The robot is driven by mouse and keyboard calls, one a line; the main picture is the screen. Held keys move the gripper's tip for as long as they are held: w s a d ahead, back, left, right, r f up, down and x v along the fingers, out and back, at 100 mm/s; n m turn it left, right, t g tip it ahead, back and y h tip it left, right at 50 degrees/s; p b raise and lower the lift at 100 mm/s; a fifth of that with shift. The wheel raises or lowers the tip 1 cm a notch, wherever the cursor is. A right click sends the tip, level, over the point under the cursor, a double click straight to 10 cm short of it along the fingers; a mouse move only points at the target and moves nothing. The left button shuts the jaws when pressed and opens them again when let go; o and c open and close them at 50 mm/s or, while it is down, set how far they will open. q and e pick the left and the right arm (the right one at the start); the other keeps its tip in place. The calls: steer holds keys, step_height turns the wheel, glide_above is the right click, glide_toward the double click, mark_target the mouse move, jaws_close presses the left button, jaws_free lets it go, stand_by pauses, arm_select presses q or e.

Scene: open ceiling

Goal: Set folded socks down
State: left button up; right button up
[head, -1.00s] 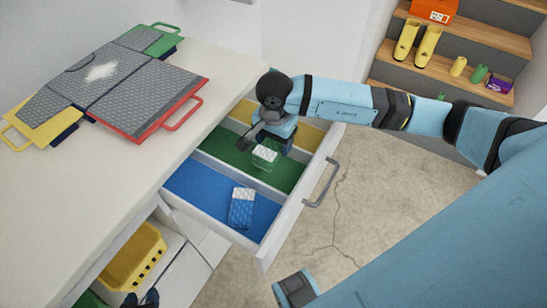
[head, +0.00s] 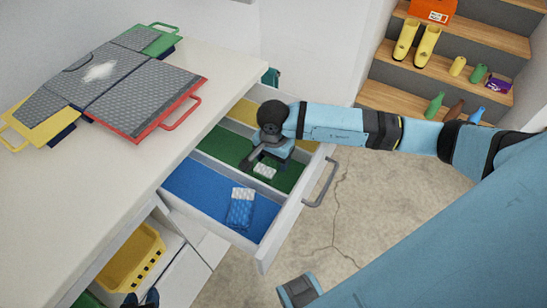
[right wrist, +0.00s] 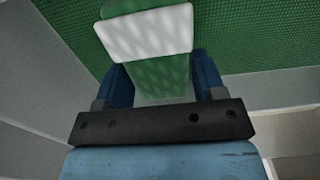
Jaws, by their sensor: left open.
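The folded socks (head: 264,171), green with a white patterned band, are low in the green middle compartment of the open drawer (head: 282,227). The right wrist view shows these socks (right wrist: 147,36) between the two dark blue fingers of my right gripper (right wrist: 165,82), which is shut on them. Green lining lies close behind them. I cannot tell if they touch it. In the head view my right gripper (head: 268,158) points down into the drawer. My left gripper (head: 140,299) is open at the bottom edge, mostly cut off, by the yellow basket.
Folded blue-and-white socks (head: 240,208) lie in the drawer's blue front compartment; a yellow one (head: 244,112) is at the back. A grey folded item with coloured handles (head: 105,85) lies on the counter (head: 60,195). A yellow basket (head: 132,258) stands below. Stairs (head: 455,70) hold boots and bottles.

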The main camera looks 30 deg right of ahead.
steer(key=o, duration=0.5)
steer(key=shift+c, duration=0.2)
steer(key=shift+r, duration=0.1)
step_height(320, 180, up, 12)
steer(key=shift+p, duration=0.4)
